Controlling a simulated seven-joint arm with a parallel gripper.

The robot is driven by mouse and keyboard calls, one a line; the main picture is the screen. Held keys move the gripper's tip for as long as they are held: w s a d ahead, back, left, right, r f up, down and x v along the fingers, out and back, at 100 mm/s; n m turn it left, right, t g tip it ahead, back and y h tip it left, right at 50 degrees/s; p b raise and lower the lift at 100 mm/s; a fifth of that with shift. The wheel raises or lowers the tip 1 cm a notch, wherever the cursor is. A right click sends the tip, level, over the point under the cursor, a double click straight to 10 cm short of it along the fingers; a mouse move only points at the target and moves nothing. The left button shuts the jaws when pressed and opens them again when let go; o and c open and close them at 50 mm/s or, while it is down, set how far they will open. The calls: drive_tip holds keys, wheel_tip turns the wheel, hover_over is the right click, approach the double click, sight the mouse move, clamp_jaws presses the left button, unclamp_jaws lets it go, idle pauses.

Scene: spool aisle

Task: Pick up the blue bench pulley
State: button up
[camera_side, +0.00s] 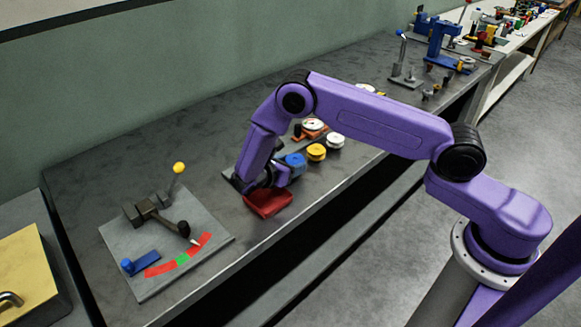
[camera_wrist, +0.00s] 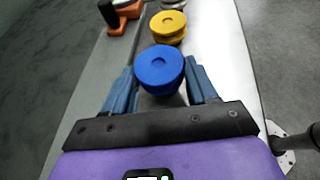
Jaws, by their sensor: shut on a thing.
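The blue bench pulley (camera_wrist: 158,66) is a round disc with a shallow dimple in its top. In the wrist view it sits between the two blue fingers of my gripper (camera_wrist: 160,84), which is shut on it. In the side view the blue pulley (camera_side: 295,160) shows at the end of my gripper (camera_side: 288,170), partly hidden by it. I cannot tell whether the pulley touches the bench.
A yellow pulley (camera_side: 316,152) stands close beyond the blue one, with a white pulley (camera_side: 335,140) past it. An orange-based piece (camera_side: 312,126) is behind. A lever plate (camera_side: 170,255) is at left.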

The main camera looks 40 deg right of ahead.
drive_tip(key=s+r, duration=1.1)
drive_tip(key=s, duration=0.3)
drive_tip(key=shift+d+r, duration=0.4)
drive_tip(key=w+a+f, duration=0.2)
drive_tip(key=w+a, duration=0.9)
drive_tip(key=a, duration=0.1)
drive_tip(key=shift+f, duration=2.7)
